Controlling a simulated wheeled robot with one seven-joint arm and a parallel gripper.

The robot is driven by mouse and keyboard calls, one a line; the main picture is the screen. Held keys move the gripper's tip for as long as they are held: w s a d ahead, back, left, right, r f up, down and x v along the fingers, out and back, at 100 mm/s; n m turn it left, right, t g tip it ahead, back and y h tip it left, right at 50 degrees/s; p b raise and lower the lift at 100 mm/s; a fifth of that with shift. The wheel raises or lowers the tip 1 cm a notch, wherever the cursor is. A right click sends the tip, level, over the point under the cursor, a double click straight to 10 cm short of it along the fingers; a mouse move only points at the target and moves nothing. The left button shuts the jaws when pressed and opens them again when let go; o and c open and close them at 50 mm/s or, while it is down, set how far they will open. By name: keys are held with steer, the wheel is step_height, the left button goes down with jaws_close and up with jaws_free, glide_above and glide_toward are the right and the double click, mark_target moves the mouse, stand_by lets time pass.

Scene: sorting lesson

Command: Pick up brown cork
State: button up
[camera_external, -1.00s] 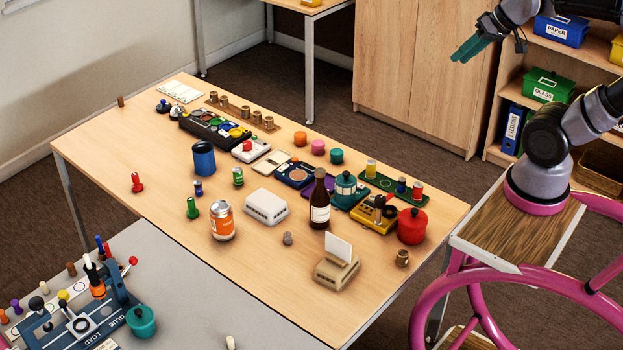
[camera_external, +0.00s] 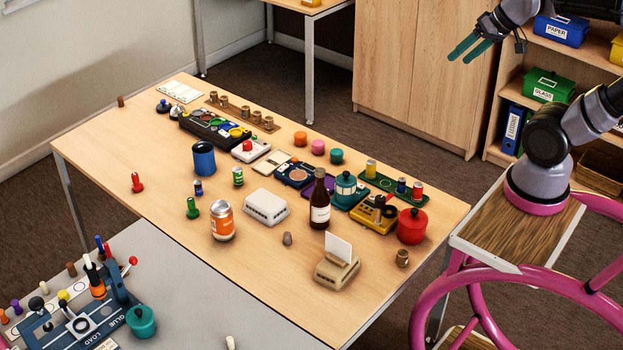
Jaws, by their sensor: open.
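A small brown cylinder (camera_external: 121,101) that looks like a cork stands upright near the far left corner of the wooden table. Another small brown peg (camera_external: 71,269) stands on the grey table at the lower left. A small grey-brown plug (camera_external: 287,239) stands near the table's front. I cannot tell for certain which is the brown cork. My gripper (camera_external: 471,48), with teal fingers, is open and empty. It hangs in the air at the upper right, beyond the wooden table and far from all of these.
The wooden table (camera_external: 110,140) is crowded in the middle and right. A brown bottle (camera_external: 319,205), an orange can (camera_external: 222,222), a blue cup (camera_external: 204,159) and a red pot (camera_external: 412,226) stand there. Its left end is mostly clear.

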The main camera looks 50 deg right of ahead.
step_height(320, 180, up, 5)
steer(key=n+t+y, duration=0.4)
steer(key=n, duration=0.9)
glide_above(290, 235)
steer(key=s+d, duration=0.5)
steer(key=s, duration=0.2)
step_height(290, 235, down, 56)
steer(key=shift+f, duration=0.1)
steer(key=x, duration=0.5)
steer(key=shift+a+f, duration=0.1)
steer(key=shift+f, duration=0.1)
steer(key=shift+s+a+x, duration=0.1)
steer(key=shift+a+x, duration=0.05)
steer(key=shift+x, duration=1.25)
steer(key=shift+s+a+x, duration=0.1)
steer(key=shift+x, duration=1.3)
steer(key=shift+s+f, duration=0.1)
steer(key=shift+f, duration=0.05)
